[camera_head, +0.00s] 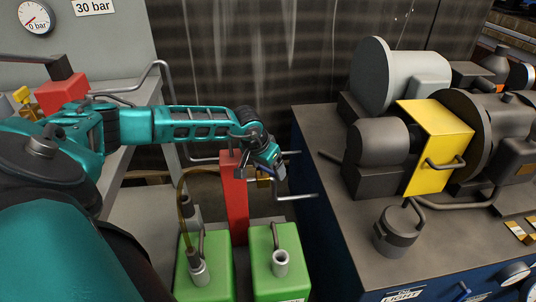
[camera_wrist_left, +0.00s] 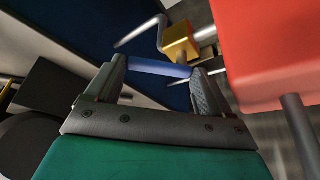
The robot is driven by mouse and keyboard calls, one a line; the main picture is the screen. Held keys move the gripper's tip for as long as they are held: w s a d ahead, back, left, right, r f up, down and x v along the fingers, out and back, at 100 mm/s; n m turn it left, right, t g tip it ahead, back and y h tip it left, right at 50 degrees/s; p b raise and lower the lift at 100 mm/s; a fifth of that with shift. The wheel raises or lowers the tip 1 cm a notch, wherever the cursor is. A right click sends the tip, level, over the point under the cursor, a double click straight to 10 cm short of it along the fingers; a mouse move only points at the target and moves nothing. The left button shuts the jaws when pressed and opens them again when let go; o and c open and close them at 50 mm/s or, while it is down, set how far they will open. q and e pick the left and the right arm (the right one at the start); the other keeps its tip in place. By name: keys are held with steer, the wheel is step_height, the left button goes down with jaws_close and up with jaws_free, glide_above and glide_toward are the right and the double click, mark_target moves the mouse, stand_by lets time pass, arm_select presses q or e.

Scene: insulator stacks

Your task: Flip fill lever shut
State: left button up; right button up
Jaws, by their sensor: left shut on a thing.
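The fill lever shows in the left wrist view as a blue bar (camera_wrist_left: 160,68) beside a yellow valve block (camera_wrist_left: 180,42). My left gripper (camera_wrist_left: 158,72) is shut on this blue lever, which spans between its two fingers. In the head view my left gripper (camera_head: 270,164) is beside the upper part of a red post (camera_head: 235,210); the yellow block (camera_head: 264,181) shows just below it. The lever is mostly hidden by the gripper there. How far the lever is turned cannot be told. My right gripper is not in view.
Two green containers (camera_head: 273,262) with pipe necks stand below the gripper. A dark-topped bench (camera_head: 330,215) with a yellow-guarded machine (camera_head: 436,145) is on the right. A red block (camera_wrist_left: 270,50) is close by on the right in the wrist view. A gauge (camera_head: 35,17) reads 0 bar.

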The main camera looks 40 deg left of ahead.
arm_select(q)
steer(key=o, duration=0.9)
